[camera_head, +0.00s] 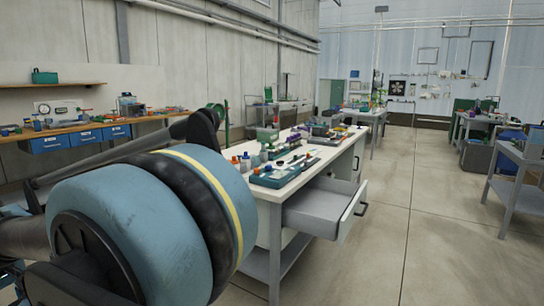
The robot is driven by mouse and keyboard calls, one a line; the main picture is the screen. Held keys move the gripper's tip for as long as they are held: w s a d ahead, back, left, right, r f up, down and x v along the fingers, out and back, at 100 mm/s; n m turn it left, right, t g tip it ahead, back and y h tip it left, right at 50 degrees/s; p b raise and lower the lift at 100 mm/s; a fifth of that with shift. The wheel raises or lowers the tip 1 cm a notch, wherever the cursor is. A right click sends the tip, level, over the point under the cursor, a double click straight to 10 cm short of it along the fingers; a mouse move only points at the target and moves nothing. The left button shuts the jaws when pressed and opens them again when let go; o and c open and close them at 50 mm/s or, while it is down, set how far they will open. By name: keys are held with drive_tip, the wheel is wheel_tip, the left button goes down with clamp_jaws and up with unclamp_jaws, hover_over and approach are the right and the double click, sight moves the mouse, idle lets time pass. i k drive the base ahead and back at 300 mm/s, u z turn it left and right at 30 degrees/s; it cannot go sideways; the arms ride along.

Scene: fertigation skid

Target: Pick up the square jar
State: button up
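I cannot single out a square jar in this view. Several small bottles and jars (245,162) stand on the near left part of the white workbench (312,178), too small to tell their shapes. Large blue and black parts of my arm fill the lower left and hide the bench's near left side. My gripper is not in view.
An open grey drawer (318,207) juts out from the workbench's right side. A teal tray (277,178) with small items lies near the bench's front end. A wooden wall shelf bench with blue bins (85,138) is at left. A grey table (520,170) stands at right. The floor (425,225) between is clear.

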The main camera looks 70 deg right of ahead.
sight(271, 152)
drive_tip(key=z, duration=2.5)
drive_tip(key=i, duration=0.85)
